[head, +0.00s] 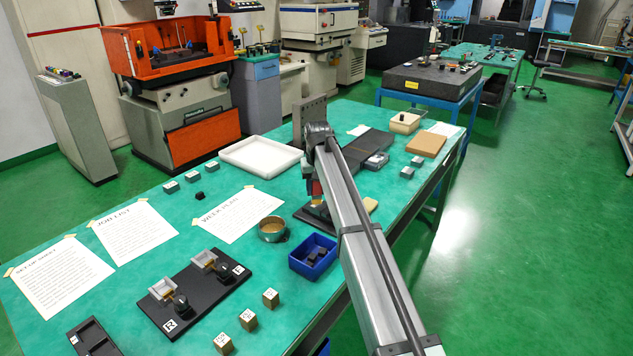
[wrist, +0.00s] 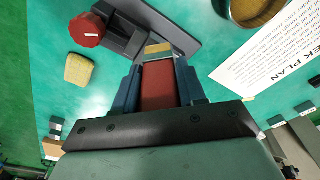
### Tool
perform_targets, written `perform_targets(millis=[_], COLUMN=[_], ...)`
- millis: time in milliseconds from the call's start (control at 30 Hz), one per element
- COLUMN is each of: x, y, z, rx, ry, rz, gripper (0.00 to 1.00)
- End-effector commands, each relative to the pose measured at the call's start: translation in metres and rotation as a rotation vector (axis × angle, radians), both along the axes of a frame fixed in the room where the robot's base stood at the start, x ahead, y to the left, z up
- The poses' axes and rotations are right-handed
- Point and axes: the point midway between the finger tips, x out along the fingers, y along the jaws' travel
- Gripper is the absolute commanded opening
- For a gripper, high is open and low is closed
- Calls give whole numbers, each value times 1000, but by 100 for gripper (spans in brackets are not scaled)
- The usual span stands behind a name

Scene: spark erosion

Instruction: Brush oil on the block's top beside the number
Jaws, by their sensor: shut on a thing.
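My gripper (wrist: 158,75) is shut on a red-handled brush (wrist: 158,88), whose pale, banded end (wrist: 158,49) points away from the palm. In the head view the red handle (head: 317,188) shows beside my arm, over a dark holder (head: 301,216). In the wrist view the brush end overlaps this holder (wrist: 184,38); I cannot tell whether they touch. A round cup (head: 272,236) with brownish contents stands left of the holder. Three small blocks (head: 271,299) (head: 248,320) (head: 223,344) with marked tops stand at the front, well away from my gripper; their markings are too small to read.
A black fixture (head: 224,286) with two clamps lies left of the blocks. A blue bin (head: 307,267) holds dark pieces.

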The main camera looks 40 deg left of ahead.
Motion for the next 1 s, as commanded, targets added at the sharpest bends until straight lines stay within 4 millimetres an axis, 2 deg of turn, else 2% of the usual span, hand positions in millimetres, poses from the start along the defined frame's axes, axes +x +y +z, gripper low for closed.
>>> perform_targets(millis=[267, 300, 1000], x=[0, 5, 70], y=[0, 1, 1], z=[-29, -31, -31], rx=[-1, 0, 0], ry=[1, 0, 0], rz=[0, -1, -1], gripper=[10, 10, 10])
